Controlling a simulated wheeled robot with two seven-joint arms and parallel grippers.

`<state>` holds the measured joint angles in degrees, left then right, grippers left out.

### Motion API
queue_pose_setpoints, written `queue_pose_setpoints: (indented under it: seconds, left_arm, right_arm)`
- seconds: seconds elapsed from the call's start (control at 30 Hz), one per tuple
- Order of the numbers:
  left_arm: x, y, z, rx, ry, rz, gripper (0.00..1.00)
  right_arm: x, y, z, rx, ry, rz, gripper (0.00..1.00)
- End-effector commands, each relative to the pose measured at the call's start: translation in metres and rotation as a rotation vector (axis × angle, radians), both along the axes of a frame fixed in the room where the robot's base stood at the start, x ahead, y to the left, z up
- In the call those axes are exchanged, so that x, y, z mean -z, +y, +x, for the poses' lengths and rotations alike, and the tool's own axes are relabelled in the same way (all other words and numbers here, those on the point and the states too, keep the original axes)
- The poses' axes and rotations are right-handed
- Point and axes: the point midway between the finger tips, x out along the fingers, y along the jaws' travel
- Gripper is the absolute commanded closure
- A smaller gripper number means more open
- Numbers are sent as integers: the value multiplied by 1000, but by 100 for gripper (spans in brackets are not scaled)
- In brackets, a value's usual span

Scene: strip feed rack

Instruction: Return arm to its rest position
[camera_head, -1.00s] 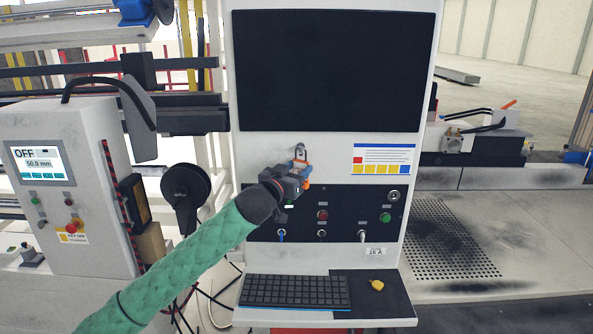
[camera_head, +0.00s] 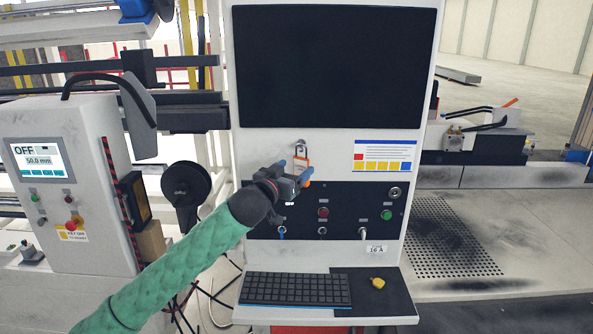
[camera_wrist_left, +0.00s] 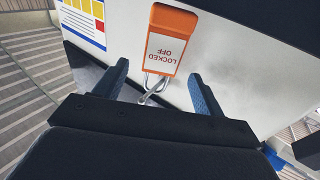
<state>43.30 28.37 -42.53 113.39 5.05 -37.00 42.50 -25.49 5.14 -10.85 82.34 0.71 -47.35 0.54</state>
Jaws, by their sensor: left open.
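My left gripper (camera_head: 303,173) comes in from the left on a green-sleeved arm, in front of the control cabinet's black switch panel. Its blue-tipped fingers are apart. An orange padlock (camera_head: 301,159) with a white face hangs on the cabinet front below the dark screen, just above and behind the fingers. In the left wrist view the padlock (camera_wrist_left: 171,42) reads "LOCKED OFF" upside down, with its metal shackle at the lower end. My right gripper is not seen.
A control box (camera_head: 100,160) showing "OFF" stands at left. A perforated table (camera_head: 450,240) is at right.

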Motion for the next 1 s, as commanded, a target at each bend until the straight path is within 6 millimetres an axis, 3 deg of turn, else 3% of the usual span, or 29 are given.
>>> queue_pose_setpoints:
  seconds: [0.3,0.57,0.67,1.0]
  left_arm:
    - [7,21,-35,-1,1,0,30]
    - [12,27,-48,-5,10,2,30]
    - [29,29,-53,-19,38,8,30]
    - [128,43,-95,-107,210,59,30]
  right_arm:
    - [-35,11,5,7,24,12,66]
    - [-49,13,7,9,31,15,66]
    - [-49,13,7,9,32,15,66]
    - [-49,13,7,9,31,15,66]
